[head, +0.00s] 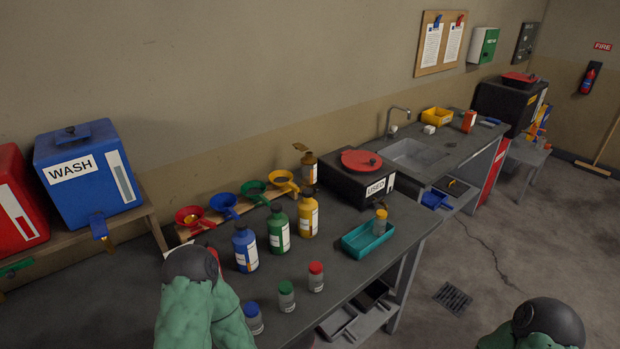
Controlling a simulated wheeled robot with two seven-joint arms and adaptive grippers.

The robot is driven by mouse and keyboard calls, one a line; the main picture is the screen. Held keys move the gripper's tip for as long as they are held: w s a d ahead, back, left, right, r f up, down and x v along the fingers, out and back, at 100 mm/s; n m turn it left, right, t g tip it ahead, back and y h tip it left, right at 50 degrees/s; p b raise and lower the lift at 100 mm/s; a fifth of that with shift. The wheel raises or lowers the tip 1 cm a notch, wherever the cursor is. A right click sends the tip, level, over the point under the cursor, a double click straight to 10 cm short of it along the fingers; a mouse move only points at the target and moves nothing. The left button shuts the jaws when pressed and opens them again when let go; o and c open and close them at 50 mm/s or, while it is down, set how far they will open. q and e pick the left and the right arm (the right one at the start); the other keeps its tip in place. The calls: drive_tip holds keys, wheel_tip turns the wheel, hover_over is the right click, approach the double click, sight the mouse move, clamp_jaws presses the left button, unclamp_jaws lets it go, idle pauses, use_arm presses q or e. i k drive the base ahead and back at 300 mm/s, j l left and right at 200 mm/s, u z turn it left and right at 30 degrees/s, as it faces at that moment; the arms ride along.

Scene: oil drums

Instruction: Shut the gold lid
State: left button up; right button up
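A gold lid (301,147) shows at the top of a small dark brown container (309,168) at the back of the workbench, left of the black USED box (357,182). The lid looks raised and tilted to the left, off the container's mouth; its hinge is too small to make out. My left arm comes up at the bottom, left of the middle, and my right arm at the bottom right. Neither gripper's fingers show, and both arms are well apart from the lid.
Coloured funnels (224,205) sit in a wooden rack, with a yellow bottle (308,215), a green bottle (279,230) and a blue bottle (245,249) before it. Capped jars (316,278) stand in front. A teal tray (368,241) holds a yellow-capped jar (380,223).

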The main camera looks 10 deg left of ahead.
sight(298, 145)
drive_tip(key=u, duration=0.4)
drive_tip(key=l+u, duration=0.15)
drive_tip(key=u, duration=0.2)
drive_tip(key=i+u, duration=0.1)
drive_tip(key=u, duration=0.3)
drive_tip(key=l+u, duration=0.15)
drive_tip(key=u, duration=0.25)
drive_tip(key=l+u, duration=0.25)
drive_tip(key=l, duration=0.2)
drive_tip(key=k+l+u, duration=0.1)
drive_tip(key=l+u, duration=0.15)
drive_tip(key=l, duration=0.2)
drive_tip(key=k+l+u, duration=0.1)
drive_tip(key=l+u, duration=0.15)
drive_tip(key=l, duration=0.2)
drive_tip(key=k+l+u, duration=0.2)
drive_tip(key=l, duration=0.2)
drive_tip(key=k+l+u, duration=0.1)
drive_tip(key=l+u, duration=0.15)
drive_tip(key=l, duration=0.15)
drive_tip(key=k+l, duration=0.15)
drive_tip(key=l, duration=0.2)
drive_tip(key=k+l, duration=0.15)
drive_tip(key=l, duration=0.15)
